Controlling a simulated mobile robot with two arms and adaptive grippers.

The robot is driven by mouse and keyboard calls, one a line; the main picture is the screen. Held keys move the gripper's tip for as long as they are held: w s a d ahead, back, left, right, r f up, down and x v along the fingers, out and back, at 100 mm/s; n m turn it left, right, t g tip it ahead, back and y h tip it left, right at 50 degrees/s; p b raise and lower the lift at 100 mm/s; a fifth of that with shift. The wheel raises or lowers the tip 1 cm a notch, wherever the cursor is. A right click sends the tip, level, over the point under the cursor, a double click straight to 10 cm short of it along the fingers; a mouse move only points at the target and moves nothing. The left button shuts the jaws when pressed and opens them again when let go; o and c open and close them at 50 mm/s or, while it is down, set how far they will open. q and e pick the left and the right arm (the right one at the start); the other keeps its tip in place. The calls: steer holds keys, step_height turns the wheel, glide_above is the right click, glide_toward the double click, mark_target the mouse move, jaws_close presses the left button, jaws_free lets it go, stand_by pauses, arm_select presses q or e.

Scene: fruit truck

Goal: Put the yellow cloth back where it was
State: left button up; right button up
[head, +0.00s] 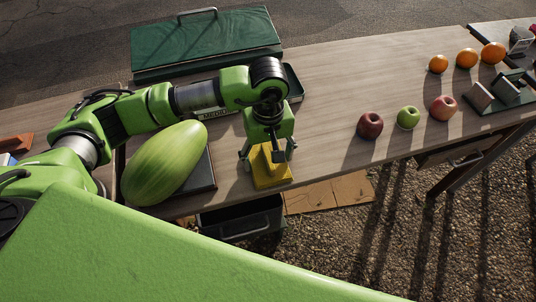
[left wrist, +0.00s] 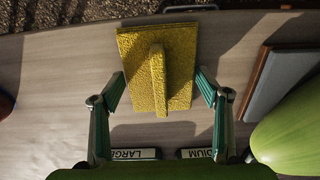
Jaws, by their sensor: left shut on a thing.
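The yellow cloth (head: 271,178) is a flat, folded piece with a raised ridge along its middle. It is at the front edge of the wooden table in the head view, and it also shows in the left wrist view (left wrist: 181,60). My left gripper (head: 266,152) points down over it and is shut on it, with one finger on each side of the cloth. I cannot tell whether the cloth rests fully on the table. My right gripper is not in view.
A big green melon (head: 163,163) on a dark board (head: 203,173) is close on the left. A green case (head: 207,42) and a tray with size labels stand behind. A dark red apple (head: 370,126) and other fruit are to the right, with bare table (head: 325,110) between.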

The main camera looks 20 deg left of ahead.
mark_target(268, 155)
arm_select(q)
steer(key=shift+f, duration=0.2)
steer(key=o, duration=1.1)
steer(key=shift+r, duration=0.1)
steer(key=shift+r, duration=0.25)
step_height(268, 155, up, 10)
steer(key=shift+r+b, duration=0.25)
steer(key=shift+b, duration=0.85)
steer(key=shift+r, duration=0.6)
